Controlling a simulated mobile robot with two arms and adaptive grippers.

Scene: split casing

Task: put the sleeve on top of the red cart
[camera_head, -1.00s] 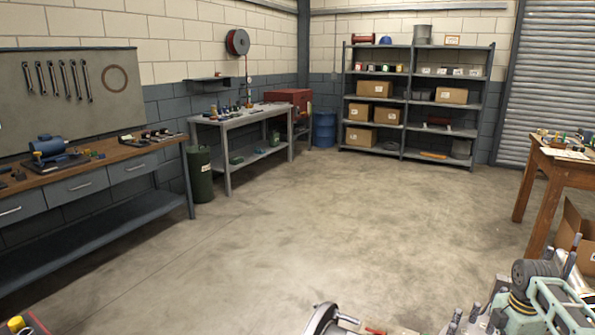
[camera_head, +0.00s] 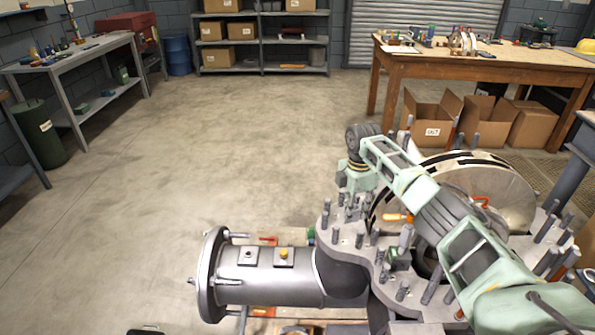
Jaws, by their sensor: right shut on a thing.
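My right arm reaches in from the lower right over the split casing (camera_head: 335,235). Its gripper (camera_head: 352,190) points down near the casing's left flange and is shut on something. The held thing is too small and hidden among the studs to make out, so I cannot tell whether it is the sleeve. I cannot pick out the sleeve anywhere else. A red cabinet (camera_head: 128,27) stands at the far left behind the grey bench; I cannot tell if it is the red cart. My left gripper is not in view.
Upright studs ring the casing around a large rotor disc (camera_head: 490,190). A grey cylinder (camera_head: 270,272) with an end flange lies to its left. A wooden table (camera_head: 480,58) and open cardboard boxes (camera_head: 430,120) stand behind. The floor at left and centre is clear.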

